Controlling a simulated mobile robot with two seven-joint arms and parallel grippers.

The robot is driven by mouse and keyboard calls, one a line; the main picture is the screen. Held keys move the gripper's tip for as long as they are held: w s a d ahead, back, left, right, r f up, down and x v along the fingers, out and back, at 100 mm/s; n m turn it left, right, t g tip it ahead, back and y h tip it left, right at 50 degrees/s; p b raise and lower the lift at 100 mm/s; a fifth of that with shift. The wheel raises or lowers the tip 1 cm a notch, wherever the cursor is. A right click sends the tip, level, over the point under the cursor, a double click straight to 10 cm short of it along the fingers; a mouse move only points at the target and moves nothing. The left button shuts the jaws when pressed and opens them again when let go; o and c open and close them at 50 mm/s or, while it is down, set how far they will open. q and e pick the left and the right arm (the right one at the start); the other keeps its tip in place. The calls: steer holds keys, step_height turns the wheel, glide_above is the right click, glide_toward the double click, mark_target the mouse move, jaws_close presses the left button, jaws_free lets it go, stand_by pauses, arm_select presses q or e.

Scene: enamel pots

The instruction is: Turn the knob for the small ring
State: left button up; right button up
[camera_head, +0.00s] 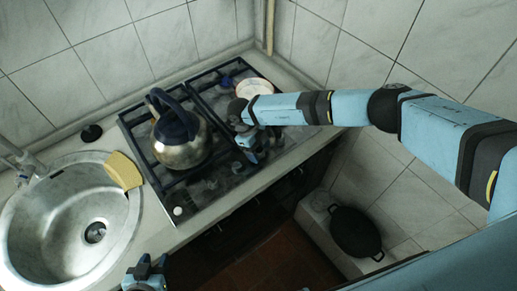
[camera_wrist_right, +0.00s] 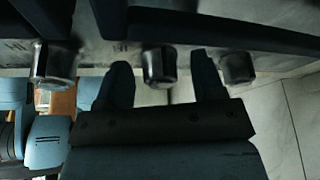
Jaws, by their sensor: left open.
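Three metallic knobs show in the right wrist view: a left knob (camera_wrist_right: 55,64), a middle knob (camera_wrist_right: 158,66) and a right knob (camera_wrist_right: 238,67). I cannot tell which one serves the small ring. My right gripper (camera_wrist_right: 163,78) is open, its two dark fingers on either side of the middle knob; contact is not clear. In the head view my right gripper (camera_head: 253,150) is over the right part of the hob (camera_head: 222,183), and the arm hides part of it. My left gripper (camera_head: 147,274) is open and empty at the bottom, near the counter's front edge.
A steel kettle (camera_head: 181,143) with a dark handle stands on the hob's left side. A pale round pot (camera_head: 254,89) stands at the back right. A sink (camera_head: 65,222) with a yellow sponge (camera_head: 124,170) lies left. A black pan (camera_head: 355,232) sits low at right.

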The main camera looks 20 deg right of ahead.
steer(key=shift+w+r, duration=0.1)
steer(key=shift+r, duration=0.15)
steer(key=p+v, duration=0.3)
steer(key=v, duration=1)
steer(key=shift+r, duration=0.15)
steer(key=shift+a, duration=0.1)
